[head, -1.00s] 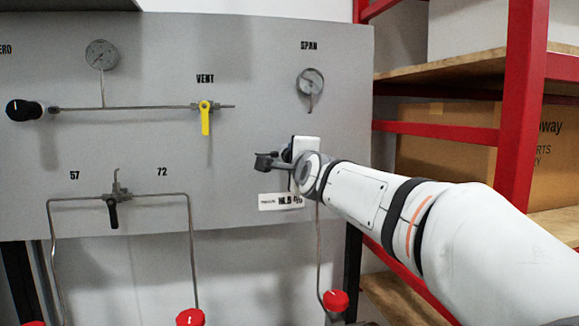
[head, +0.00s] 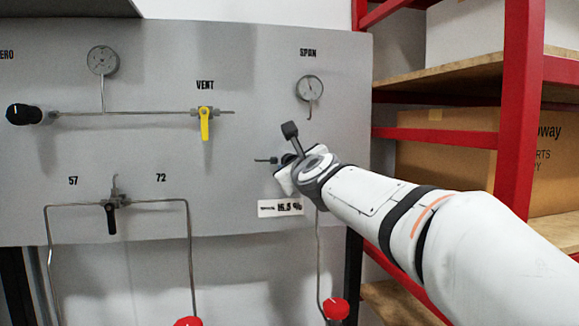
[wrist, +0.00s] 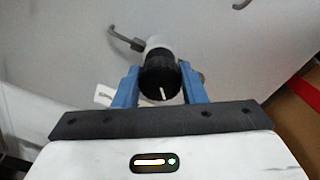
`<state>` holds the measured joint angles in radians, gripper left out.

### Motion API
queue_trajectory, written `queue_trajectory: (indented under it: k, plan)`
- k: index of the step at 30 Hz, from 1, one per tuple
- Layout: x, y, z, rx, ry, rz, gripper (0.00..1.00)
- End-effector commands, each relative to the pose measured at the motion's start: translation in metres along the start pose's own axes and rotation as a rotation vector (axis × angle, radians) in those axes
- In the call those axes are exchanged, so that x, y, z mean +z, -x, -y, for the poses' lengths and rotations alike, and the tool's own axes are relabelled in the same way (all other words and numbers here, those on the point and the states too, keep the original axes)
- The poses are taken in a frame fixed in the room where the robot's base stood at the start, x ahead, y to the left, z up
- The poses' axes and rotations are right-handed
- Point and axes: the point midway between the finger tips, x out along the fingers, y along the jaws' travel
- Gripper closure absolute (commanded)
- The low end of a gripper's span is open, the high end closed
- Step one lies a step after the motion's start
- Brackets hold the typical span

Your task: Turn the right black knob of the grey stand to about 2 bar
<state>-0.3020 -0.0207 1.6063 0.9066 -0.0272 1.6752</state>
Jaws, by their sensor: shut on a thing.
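The right black knob (wrist: 160,80) is round, with a white mark line on its face. In the wrist view it sits between the two blue fingers of my gripper (wrist: 159,71), which is shut on it. The white line points nearly down in that view, slightly tilted. In the head view my gripper (head: 289,160) is at the right of the grey stand (head: 255,60), and it hides the knob. The SPAN gauge (head: 309,88) is above it. Its needle is visible, but the scale is too small to read.
The left black knob (head: 24,114), yellow VENT lever (head: 205,124) and black lever (head: 111,218) stand further left. A red shelf frame (head: 520,110) is close to my arm at right.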

Motion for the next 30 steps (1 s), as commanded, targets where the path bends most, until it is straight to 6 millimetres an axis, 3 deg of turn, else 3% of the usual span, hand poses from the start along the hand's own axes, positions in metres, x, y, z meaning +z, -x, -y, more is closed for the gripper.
queue_trajectory:
  k: [13, 30]
  plan:
    - [-0.0041, -0.0009, -0.0032, 0.006, -0.238, -0.007, 0.85]
    - [-0.0052, -0.0012, -0.0039, 0.007, -0.277, -0.009, 0.85]
